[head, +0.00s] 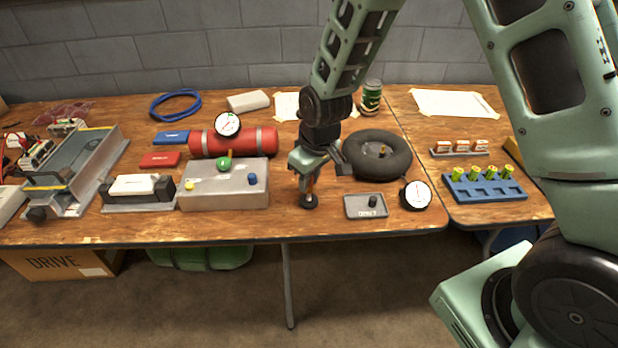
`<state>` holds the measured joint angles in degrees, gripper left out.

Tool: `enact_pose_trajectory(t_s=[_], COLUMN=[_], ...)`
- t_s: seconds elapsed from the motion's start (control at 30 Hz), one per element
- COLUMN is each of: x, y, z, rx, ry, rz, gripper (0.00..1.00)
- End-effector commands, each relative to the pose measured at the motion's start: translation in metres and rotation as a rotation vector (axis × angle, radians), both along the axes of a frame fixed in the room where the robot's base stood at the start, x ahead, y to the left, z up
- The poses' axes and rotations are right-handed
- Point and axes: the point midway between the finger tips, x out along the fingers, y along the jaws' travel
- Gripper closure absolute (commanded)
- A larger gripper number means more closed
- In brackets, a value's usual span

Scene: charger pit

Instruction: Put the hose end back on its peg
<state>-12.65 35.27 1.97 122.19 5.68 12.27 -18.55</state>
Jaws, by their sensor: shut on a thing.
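My gripper (308,176) is over the table's front middle, pointing down and shut on a small upright piece, which I take to be the hose end (308,200). It has a black round lower end and an orange-brown upper part between the fingers. I cannot tell whether its foot touches the table or hangs just above it. To its right lies a small dark grey plate (355,211) with lettering and a short black peg (372,200) standing on it. The peg looks bare. The hose end is apart from the plate. No hose is clearly visible.
A black inner tube (385,142) lies behind the plate, with a round gauge (416,195) to its right. A grey box (214,197) with coloured knobs and a red cylinder (262,141) stand to the left. A blue battery rack (482,197) is at the right.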

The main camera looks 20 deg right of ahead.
Motion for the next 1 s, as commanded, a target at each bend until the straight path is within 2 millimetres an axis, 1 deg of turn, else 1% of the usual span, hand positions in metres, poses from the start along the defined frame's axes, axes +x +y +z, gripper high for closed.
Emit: enact_pose_trajectory(t_s=[0.23,1.0], x=[0.0,0.0], y=[0.0,0.0], z=[-0.002,-0.018], rx=[0.0,0.0], ry=[0.0,0.0], rz=[0.0,0.0], gripper=[1.0,1.0])
